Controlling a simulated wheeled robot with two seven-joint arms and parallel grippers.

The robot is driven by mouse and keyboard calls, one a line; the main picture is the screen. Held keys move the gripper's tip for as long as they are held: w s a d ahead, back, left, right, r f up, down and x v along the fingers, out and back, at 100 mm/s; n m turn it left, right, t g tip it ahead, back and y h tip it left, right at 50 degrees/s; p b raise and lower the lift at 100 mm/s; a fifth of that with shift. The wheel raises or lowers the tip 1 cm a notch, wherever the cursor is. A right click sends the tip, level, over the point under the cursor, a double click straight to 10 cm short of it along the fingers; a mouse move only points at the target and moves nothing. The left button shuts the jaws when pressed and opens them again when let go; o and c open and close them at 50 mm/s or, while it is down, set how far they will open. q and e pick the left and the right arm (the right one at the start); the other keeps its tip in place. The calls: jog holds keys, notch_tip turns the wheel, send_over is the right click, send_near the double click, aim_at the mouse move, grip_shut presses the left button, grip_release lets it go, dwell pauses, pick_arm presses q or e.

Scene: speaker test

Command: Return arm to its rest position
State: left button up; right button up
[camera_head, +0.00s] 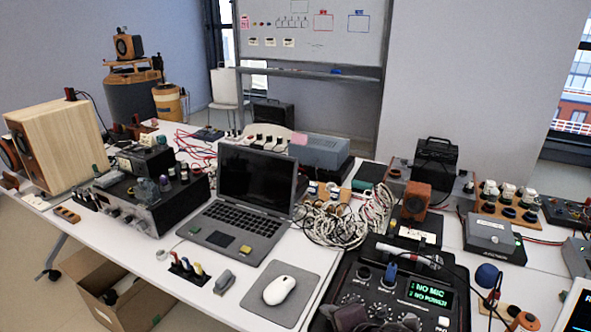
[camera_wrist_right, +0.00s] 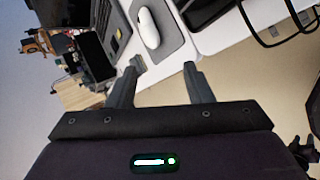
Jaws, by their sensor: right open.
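My right gripper (camera_wrist_right: 163,72) shows in the right wrist view. Its two dark fingers are spread apart with nothing between them. The fingers are over the table's front edge, with floor visible below and beyond it. A white mouse (camera_wrist_right: 148,28) on a grey pad lies past the fingertips; the mouse also shows in the head view (camera_head: 279,290). I cannot make out my right gripper for certain in the head view. My left gripper is in neither view.
A white table (camera_head: 205,297) holds an open laptop (camera_head: 255,182), a wooden speaker (camera_head: 62,145), tangled cables (camera_head: 335,222) and a mixer reading "NO MIC, NO POWER" (camera_head: 430,294). A cardboard box (camera_head: 118,292) stands on the floor at lower left. A dark, unclear shape is at the bottom (camera_head: 352,318).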

jog(key=s+d+f+m+g+h, duration=0.25)
jog(key=s+d+m, duration=0.45)
jog(key=m, duration=0.4)
jog(key=s+d+f+m+g+h, duration=0.25)
jog(key=s+d+f+m, duration=0.2)
jog(key=s+m, duration=0.55)
notch_tip(320, 180, down, 30)
jog(key=g, duration=0.2)
jog(key=s+d+f, duration=0.2)
jog(key=s+f, duration=0.6)
jog(key=s, duration=0.2)
jog(key=s+d+f+g, duration=0.1)
jog(key=s+d+f, duration=0.1)
jog(key=s+f, duration=0.7)
jog(key=shift+s+f+y, duration=0.15)
jog(key=shift+s+y, duration=0.15)
jog(key=shift+s, duration=0.15)
jog(key=shift+d, duration=0.1)
